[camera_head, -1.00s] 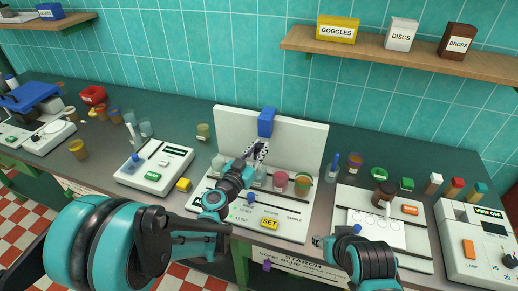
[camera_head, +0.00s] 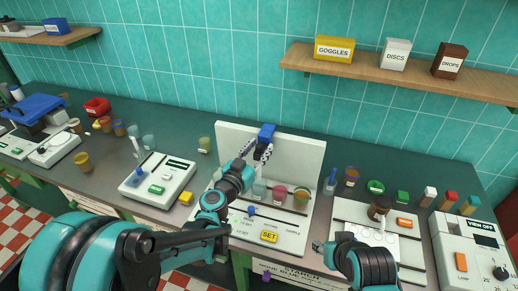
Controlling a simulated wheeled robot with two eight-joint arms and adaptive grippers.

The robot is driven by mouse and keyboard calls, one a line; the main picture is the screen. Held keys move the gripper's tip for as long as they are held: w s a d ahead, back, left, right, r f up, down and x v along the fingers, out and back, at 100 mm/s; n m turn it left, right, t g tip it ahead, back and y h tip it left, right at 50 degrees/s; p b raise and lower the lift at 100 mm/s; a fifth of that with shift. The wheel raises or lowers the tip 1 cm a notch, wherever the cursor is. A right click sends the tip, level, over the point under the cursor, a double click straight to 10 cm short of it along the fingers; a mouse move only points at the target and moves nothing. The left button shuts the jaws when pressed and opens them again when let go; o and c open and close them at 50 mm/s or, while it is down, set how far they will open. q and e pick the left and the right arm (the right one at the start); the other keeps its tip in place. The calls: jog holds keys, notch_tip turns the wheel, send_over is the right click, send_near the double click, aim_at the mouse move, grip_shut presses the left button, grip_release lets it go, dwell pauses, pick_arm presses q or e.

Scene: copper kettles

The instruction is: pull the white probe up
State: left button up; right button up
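My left gripper (camera_head: 257,152) is in front of the white back panel (camera_head: 305,152) of the middle station. Its two dark fingers are spread apart, just below a blue block (camera_head: 266,131) at the panel's top. I cannot tell whether they touch it. No white probe shows clearly at this block; the gripper covers the area beneath it. A thin white stick (camera_head: 135,147), possibly the probe, stands tilted by the white meter (camera_head: 170,183) at left, apart from both grippers. My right gripper (camera_head: 318,247) is low at the right station's front edge; its fingers are too small to read.
A white tray station (camera_head: 414,243) with a dark bottle (camera_head: 379,207) is to the right. A wooden shelf (camera_head: 400,75) hangs above.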

pick_arm(q)
jog(key=v, duration=1.2)
dwell(0.3)
jog(key=s+a+f+n+g+y, duration=0.1)
jog(key=s+f+g+y, duration=0.1)
jog(key=s+f+g, duration=0.55)
jog(key=s+a+n+g+y, duration=0.1)
jog(key=s+a+n+y, duration=0.3)
jog(key=s+a, duration=0.6)
jog(key=shift+a+f+y, duration=0.4)
jog(key=shift+a+y, duration=0.25)
jog(key=shift+y, duration=0.45)
